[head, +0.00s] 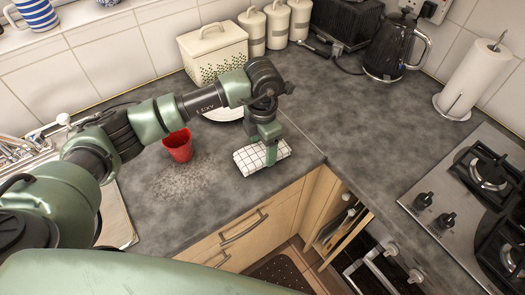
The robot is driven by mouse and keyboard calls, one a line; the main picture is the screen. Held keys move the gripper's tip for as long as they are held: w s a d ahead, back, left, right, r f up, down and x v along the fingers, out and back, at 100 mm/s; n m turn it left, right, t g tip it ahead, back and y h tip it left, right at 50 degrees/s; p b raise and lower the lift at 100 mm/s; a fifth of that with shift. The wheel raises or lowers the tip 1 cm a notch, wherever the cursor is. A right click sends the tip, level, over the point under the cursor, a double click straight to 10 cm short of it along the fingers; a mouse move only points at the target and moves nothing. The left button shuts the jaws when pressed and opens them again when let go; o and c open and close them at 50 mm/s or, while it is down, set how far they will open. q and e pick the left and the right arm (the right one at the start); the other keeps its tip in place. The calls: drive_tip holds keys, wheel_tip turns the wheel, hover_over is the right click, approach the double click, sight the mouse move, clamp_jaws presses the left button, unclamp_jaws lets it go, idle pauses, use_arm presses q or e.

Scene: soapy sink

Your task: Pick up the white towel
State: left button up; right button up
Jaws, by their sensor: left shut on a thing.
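The white towel (247,159) has a dark check pattern and is folded flat. It is at the front edge of the grey worktop, in the middle of the head view. My left gripper (271,156) points down onto it and is shut on it, hiding part of its middle. I cannot tell whether the towel is lifted clear of the worktop. My right gripper is not in view.
A red cup (178,146) stands left of the towel, near a wet patch (180,184). A white plate (222,115) lies behind my arm. A cream bread bin (213,53), canisters (278,24), a kettle (384,50) and a hob (464,195) stand around. The middle worktop is clear.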

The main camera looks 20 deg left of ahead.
use_arm(q)
drive_tip(key=shift+r, duration=0.1)
wheel_tip(320, 180, up, 14)
drive_tip(key=b, duration=0.4)
wheel_tip(320, 180, up, 6)
hover_over(263, 150)
drive_tip(key=o, duration=0.6)
drive_tip(key=shift+c, duration=0.2)
drive_tip(key=c, duration=0.4)
